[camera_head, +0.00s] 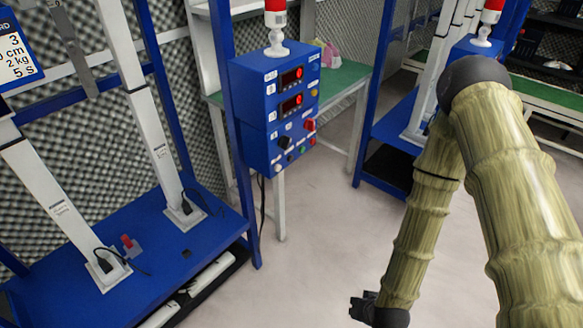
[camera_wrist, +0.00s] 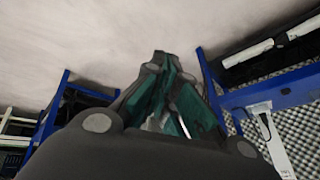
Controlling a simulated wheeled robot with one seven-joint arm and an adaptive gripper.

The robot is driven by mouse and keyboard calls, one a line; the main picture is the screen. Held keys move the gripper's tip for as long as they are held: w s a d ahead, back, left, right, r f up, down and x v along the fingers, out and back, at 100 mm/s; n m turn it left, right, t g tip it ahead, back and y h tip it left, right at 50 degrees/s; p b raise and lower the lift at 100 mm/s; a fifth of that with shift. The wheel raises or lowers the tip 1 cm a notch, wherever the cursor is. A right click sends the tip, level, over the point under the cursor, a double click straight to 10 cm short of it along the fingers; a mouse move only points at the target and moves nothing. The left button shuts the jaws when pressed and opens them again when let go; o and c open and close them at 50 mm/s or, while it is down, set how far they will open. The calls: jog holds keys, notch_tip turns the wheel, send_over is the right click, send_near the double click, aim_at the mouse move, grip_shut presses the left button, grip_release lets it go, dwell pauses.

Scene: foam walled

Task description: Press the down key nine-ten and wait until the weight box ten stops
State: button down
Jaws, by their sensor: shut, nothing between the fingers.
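A blue control box (camera_head: 255,118) is mounted on a blue post left of centre in the head view. It has two red-lit displays (camera_head: 291,77) and several small keys and knobs below them (camera_head: 293,143). The labels are too small to read, so I cannot tell which is the down key nine-ten. I cannot identify weight box ten in either view. My gripper (camera_head: 361,308) is low in the head view, right of and below the box, apart from it. In the wrist view my gripper (camera_wrist: 160,62) is shut and empty.
A blue test stand (camera_head: 215,236) with white columns (camera_head: 152,130) fills the left. A red-and-white beacon (camera_head: 276,25) tops the control box. A green-topped table (camera_head: 345,75) stands behind, and another blue frame (camera_head: 365,125) to the right. Floor (camera_head: 320,225) between is clear.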

aim_at(290, 158)
jog(key=w+a+r+m+t+y+b, duration=0.1)
jog(key=w+a+t+b, duration=0.15)
jog(key=w, duration=0.45)
jog(key=w+a+r+t+b, duration=0.2)
jog(key=w+a, duration=0.1)
jog(key=w, duration=0.3)
jog(key=w+a+r+m+t+b, duration=0.1)
jog(key=w+a+r+t+b, duration=0.1)
jog(key=w+r+t, duration=0.3)
jog(key=w+a+r+m+t+b, duration=0.2)
jog(key=w+a+r+t+b, duration=0.1)
jog(key=w+r, duration=0.9)
notch_tip(290, 158, up, 3)
jog(key=shift+w+f+m+t+b, duration=0.15)
jog(key=shift+w+m+t+b, duration=0.2)
jog(key=shift+t+b, duration=0.7)
jog(key=shift+a, duration=0.1)
jog(key=w+a+b, duration=0.1)
jog(key=w+a, duration=0.4)
jog(key=a, duration=0.2)
jog(key=shift+w+a, duration=0.15)
jog(key=shift+w+a, duration=0.15)
jog(key=shift+a, duration=0.05)
